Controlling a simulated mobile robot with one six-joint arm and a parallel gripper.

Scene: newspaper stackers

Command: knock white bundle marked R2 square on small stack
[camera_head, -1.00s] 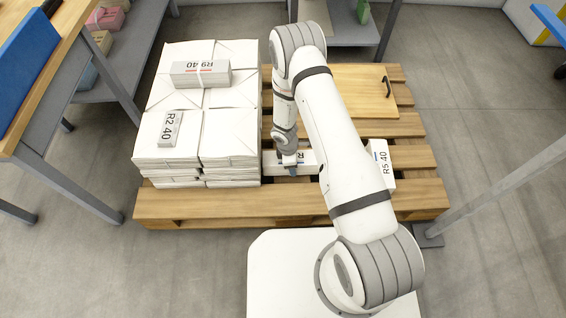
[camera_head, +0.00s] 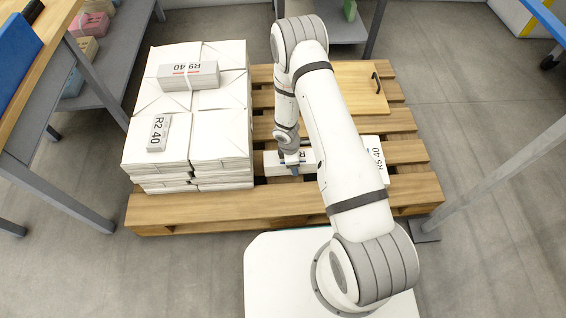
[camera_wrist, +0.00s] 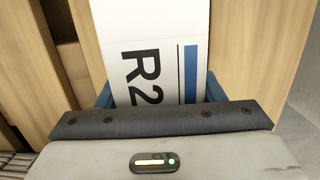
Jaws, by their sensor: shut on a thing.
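The white bundle marked R2 (camera_wrist: 128,35) shows in the wrist view with a blue stripe beside its print. Blue fingertips of my gripper (camera_wrist: 160,95) lie on both sides of it, and the gripper is shut on it. In the head view my gripper (camera_head: 292,166) is low over the pallet at this white bundle (camera_head: 274,160), just right of the big stack. My arm hides part of the bundle. A white bundle marked R5 40 (camera_head: 376,158) shows right of my forearm, partly hidden. I cannot tell whether the two bundles touch or which pile is the small stack.
The big white stack (camera_head: 221,110) stands on the pallet (camera_head: 230,208). It carries grey bundles marked R2 40 (camera_head: 158,132) and R9 40 (camera_head: 188,75). A wooden board with a black handle (camera_head: 352,88) lies at the back right. A grey post (camera_head: 480,186) stands at right.

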